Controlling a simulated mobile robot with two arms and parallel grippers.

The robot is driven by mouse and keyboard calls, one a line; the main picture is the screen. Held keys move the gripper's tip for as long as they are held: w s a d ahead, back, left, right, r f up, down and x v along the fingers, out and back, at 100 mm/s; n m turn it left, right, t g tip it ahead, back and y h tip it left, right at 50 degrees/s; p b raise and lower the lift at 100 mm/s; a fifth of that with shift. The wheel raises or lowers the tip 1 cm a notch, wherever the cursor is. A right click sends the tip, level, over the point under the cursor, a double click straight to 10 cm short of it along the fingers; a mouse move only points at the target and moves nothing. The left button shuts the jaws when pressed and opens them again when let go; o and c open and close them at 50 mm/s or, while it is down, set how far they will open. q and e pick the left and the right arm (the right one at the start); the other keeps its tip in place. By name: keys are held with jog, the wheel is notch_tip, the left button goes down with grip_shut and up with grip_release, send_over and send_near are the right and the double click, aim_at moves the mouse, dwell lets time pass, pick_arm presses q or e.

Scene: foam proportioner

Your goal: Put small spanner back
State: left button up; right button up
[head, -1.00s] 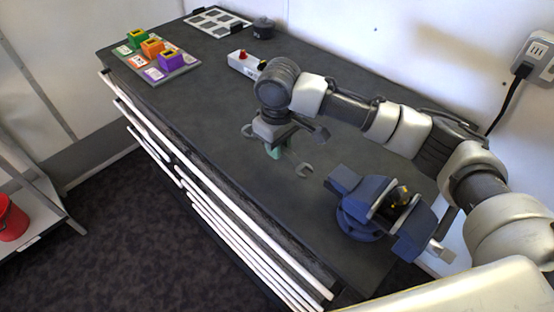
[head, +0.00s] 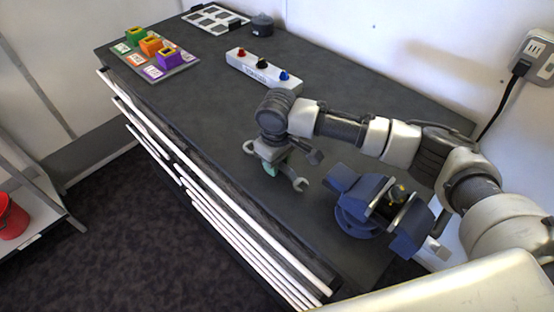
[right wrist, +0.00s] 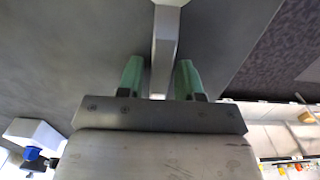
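The grey small spanner (head: 300,184) is the only spanner I see. In the head view it lies crosswise under my right gripper (head: 274,167), with one open end showing on each side; its middle is hidden by the gripper. In the right wrist view the spanner's shaft (right wrist: 165,45) runs between the two green fingers of the right gripper (right wrist: 160,72). The spanner's height above the bench is hard to tell. My left gripper is not in view.
A blue vise (head: 375,208) stands close on the right. A white button box (head: 262,70) lies behind the gripper. A board with coloured blocks (head: 160,62), a panel of pale squares (head: 215,18) and a dark round pot (head: 262,26) are farther back. The bench's left middle is clear.

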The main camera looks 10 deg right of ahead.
jog(key=shift+o, duration=0.4)
jog(key=shift+r, duration=0.3)
notch_tip(320, 180, up, 12)
jog(key=b, duration=0.1)
jog(key=shift+f+b, duration=0.15)
jog(key=shift+b, duration=0.2)
